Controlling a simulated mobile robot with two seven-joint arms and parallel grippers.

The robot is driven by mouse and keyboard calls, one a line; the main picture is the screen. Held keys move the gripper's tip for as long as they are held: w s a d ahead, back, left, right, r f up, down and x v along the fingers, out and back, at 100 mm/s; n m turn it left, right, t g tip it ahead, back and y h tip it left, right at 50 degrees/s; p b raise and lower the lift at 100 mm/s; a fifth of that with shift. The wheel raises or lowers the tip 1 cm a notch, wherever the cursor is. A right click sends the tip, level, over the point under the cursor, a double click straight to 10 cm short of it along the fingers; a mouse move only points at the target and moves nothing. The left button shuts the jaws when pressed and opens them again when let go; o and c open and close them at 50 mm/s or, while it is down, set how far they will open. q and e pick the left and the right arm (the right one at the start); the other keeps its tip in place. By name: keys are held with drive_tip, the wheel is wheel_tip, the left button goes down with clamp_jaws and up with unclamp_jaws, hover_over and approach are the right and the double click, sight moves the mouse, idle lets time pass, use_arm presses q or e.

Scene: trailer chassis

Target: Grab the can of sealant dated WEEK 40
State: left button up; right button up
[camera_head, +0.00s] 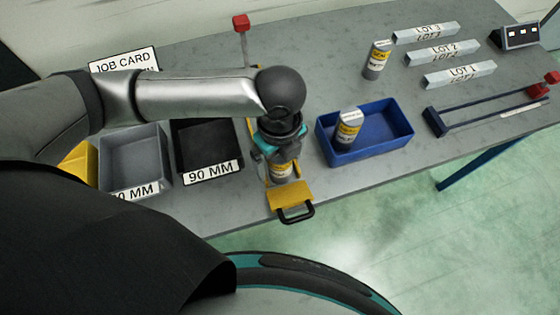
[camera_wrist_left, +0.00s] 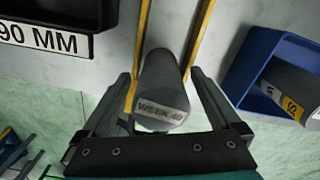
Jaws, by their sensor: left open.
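A grey can marked WEEK 40 (camera_wrist_left: 160,85) stands between the fingers of my left gripper (camera_wrist_left: 162,76) in the left wrist view, with a gap showing beside it. In the head view my left gripper (camera_head: 279,150) points down over this can (camera_head: 281,171), which stands by the yellow fixture (camera_head: 289,195); the gripper hides its top. My left gripper is open. A second can (camera_head: 348,127) stands tilted in the blue bin (camera_head: 395,138). A third can (camera_head: 377,60) stands upright near the lot strips; the dates on these two are not readable. My right gripper is not in view.
A black bin (camera_head: 207,143) marked 90 MM and a grey bin (camera_head: 135,155) stand left of the fixture. Strips marked LOT 1 (camera_head: 460,75), LOT 2 (camera_head: 443,52) and LOT 3 (camera_head: 426,32) lie at the back right. A blue-framed fixture (camera_head: 480,110) is at the right.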

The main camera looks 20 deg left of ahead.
use_arm(q)
clamp_jaws()
idle(0.8)
